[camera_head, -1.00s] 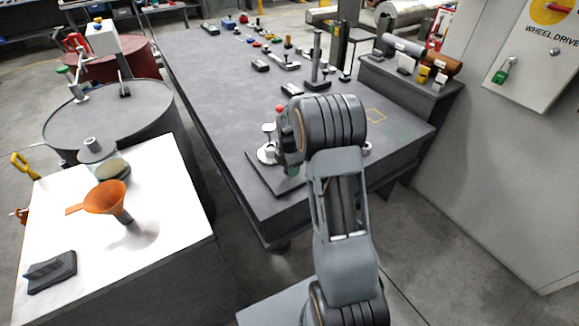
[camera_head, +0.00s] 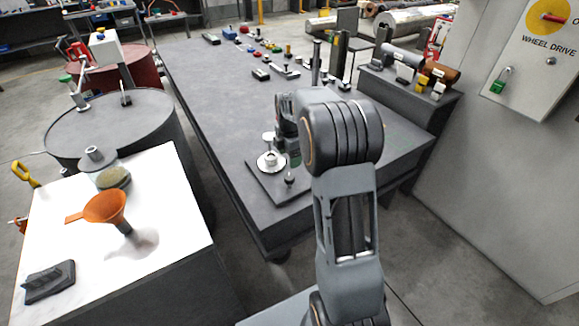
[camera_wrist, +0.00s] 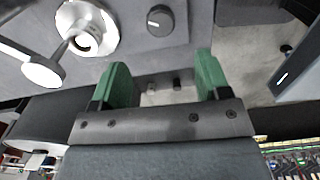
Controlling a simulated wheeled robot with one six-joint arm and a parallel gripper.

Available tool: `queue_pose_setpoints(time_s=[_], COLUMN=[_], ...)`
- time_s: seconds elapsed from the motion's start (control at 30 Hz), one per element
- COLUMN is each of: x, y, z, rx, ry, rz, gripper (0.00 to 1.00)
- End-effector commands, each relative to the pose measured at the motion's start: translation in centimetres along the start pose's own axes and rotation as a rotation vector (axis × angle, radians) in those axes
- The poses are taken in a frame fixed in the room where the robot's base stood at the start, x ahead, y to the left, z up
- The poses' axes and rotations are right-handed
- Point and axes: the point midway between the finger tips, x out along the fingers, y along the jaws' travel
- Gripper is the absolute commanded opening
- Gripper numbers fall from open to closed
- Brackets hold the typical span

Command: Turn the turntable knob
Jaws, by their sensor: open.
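A dark round knob (camera_wrist: 160,20) with a light mark line sits on a grey plate in the wrist view, beyond my fingertips. In the head view a small dark knob (camera_head: 289,180) shows near the front of a dark base plate (camera_head: 265,185) on the table. A shiny round disc fitting (camera_head: 271,161) stands beside it; it also shows in the wrist view (camera_wrist: 88,28). My gripper (camera_wrist: 162,72) has two green fingers spread apart, with nothing between them and apart from the knob. In the head view it is mostly hidden behind my arm.
The long grey table (camera_head: 215,95) has free room at left and several small items towards the back. A white-topped cabinet (camera_head: 170,220) with an orange funnel (camera_head: 105,208) stands at left, near a dark barrel (camera_head: 110,125). A grey cabinet (camera_head: 480,180) is at right.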

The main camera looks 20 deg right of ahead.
Motion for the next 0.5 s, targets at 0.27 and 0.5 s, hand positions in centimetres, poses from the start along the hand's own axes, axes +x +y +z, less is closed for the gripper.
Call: queue_pose_setpoints(time_s=[0.27,0.5], x=[-3.6,-4.3], y=[0.0,0.0], z=[0.0,0.0], rx=[0.000,0.000], ry=[0.000,0.000], rz=[0.001,0.000], gripper=[0.70,0.70])
